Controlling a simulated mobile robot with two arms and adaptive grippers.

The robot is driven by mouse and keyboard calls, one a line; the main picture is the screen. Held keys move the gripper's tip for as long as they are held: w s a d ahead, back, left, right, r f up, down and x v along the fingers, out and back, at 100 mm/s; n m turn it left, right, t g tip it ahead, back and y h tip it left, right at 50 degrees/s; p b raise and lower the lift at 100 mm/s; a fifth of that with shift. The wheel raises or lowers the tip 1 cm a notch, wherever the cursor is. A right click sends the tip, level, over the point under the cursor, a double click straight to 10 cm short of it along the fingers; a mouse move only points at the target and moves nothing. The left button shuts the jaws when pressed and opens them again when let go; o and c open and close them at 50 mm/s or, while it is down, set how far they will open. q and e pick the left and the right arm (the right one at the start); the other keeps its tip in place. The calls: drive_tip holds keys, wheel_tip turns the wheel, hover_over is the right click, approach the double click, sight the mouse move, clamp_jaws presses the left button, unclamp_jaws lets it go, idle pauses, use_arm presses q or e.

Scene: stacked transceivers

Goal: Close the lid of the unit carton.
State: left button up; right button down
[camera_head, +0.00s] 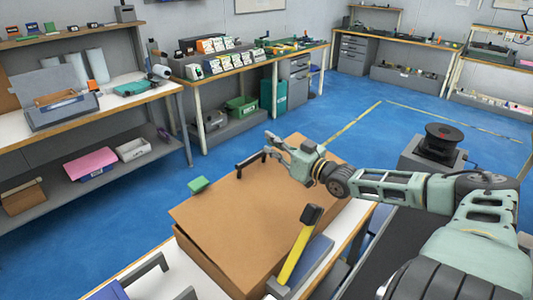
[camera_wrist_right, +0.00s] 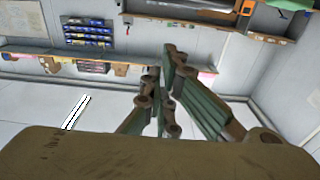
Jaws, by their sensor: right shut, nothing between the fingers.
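The unit carton (camera_head: 214,262) is a large brown box on the white bench in front of me. Its broad brown lid panel (camera_head: 250,215) lies almost flat over the top. A dark gap shows under its near left edge. My right gripper (camera_head: 276,147) is at the far edge of the carton, low over the lid; I cannot tell whether it touches. Its fingers are together and empty in the right wrist view (camera_wrist_right: 165,85). A brown surface fills the bottom of that view. My left gripper is not in view.
A yellow-handled tool with a black head (camera_head: 297,250) is at the carton's right side. A green block (camera_head: 198,184) and a black bar (camera_head: 248,161) are near its far left edge. A black spool (camera_head: 441,140) stands at right. Blue floor lies beyond.

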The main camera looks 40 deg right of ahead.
drive_tip(key=shift+w+a+f+b, duration=0.15)
drive_tip(key=shift+w+f+b, duration=0.45)
drive_tip(key=shift+w+f, duration=0.65)
